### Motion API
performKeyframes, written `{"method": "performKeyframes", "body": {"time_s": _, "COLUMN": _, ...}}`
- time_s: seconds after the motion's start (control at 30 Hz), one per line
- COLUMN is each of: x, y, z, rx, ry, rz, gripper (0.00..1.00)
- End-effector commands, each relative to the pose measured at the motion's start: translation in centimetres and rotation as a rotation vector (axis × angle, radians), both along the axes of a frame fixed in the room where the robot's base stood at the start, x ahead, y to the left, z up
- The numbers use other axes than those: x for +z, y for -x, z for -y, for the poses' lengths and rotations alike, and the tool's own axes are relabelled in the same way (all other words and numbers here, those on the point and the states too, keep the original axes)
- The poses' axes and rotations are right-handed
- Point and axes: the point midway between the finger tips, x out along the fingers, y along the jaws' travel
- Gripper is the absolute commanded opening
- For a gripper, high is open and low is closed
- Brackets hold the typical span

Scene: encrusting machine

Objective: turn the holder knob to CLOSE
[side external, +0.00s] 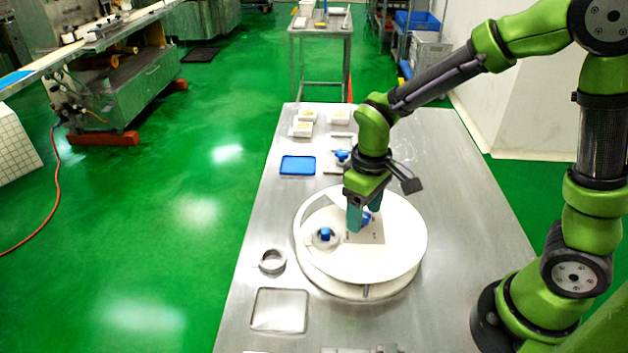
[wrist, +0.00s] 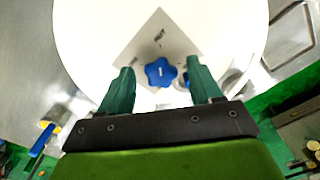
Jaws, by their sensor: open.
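A blue star-shaped knob (wrist: 160,72) sits on a light square plate (wrist: 158,32) with small dark lettering, on a round white disc (wrist: 85,30). It looks like the holder knob; I cannot read its setting. In the wrist view it lies between the fingertips of my gripper (wrist: 160,66), with a gap on both sides. In the side external view, my gripper (side external: 355,222) points down over the plate and partly hides the knob (side external: 367,217). My gripper is open; its height relative to the knob is hard to tell.
A second blue knob on a white round base (side external: 325,235) stands left of the plate on the disc. On the steel table (side external: 460,210) are a metal ring (side external: 272,262), a clear tray (side external: 280,310), a blue tray (side external: 298,166) and white containers (side external: 302,129). The table's right side is mostly clear.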

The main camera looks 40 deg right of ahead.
Motion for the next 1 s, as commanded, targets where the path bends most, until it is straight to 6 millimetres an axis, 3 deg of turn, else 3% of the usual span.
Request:
{"method": "performKeyframes", "body": {"time_s": 0.23, "x": -0.06, "y": 0.0, "z": -0.01, "rx": 0.0, "ry": 0.0, "rz": 0.0, "gripper": 0.64}}
{"method": "performKeyframes", "body": {"time_s": 0.67, "x": -0.02, "y": -0.01, "z": -0.02, "rx": 0.001, "ry": 0.0, "rz": 0.001, "gripper": 0.0}}
{"method": "performKeyframes", "body": {"time_s": 1.0, "x": 0.01, "y": -0.02, "z": -0.02, "rx": 0.012, "ry": 0.0, "rz": 0.001, "gripper": 0.0}}
